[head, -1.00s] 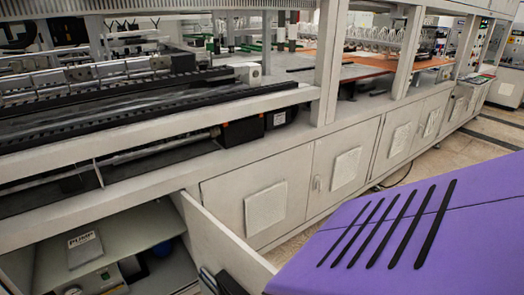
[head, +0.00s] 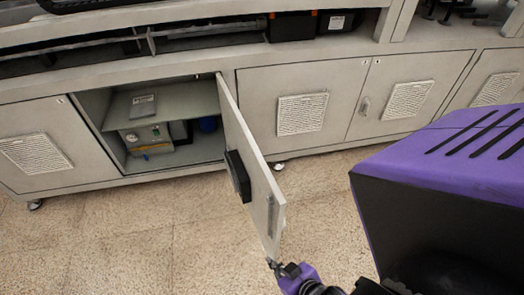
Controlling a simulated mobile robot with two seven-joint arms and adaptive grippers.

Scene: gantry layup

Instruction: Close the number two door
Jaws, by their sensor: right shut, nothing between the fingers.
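A light grey cabinet door (head: 246,150) stands wide open, swung out toward me from the right side of its opening. I see it steeply from the side, with a black box (head: 237,176) on one face and a grey handle (head: 277,212) near its free edge. No number is readable on it. My right gripper (head: 273,265) is shut and empty, at the lower free end of the door. I cannot tell if it touches the door. My left gripper is not in view.
The open compartment holds a shelf (head: 170,100) with a small grey box (head: 143,105), equipment (head: 146,138) below and a blue object (head: 208,124). A closed door (head: 38,150) is at left and others (head: 300,108) at right. The speckled floor (head: 130,235) in front is clear.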

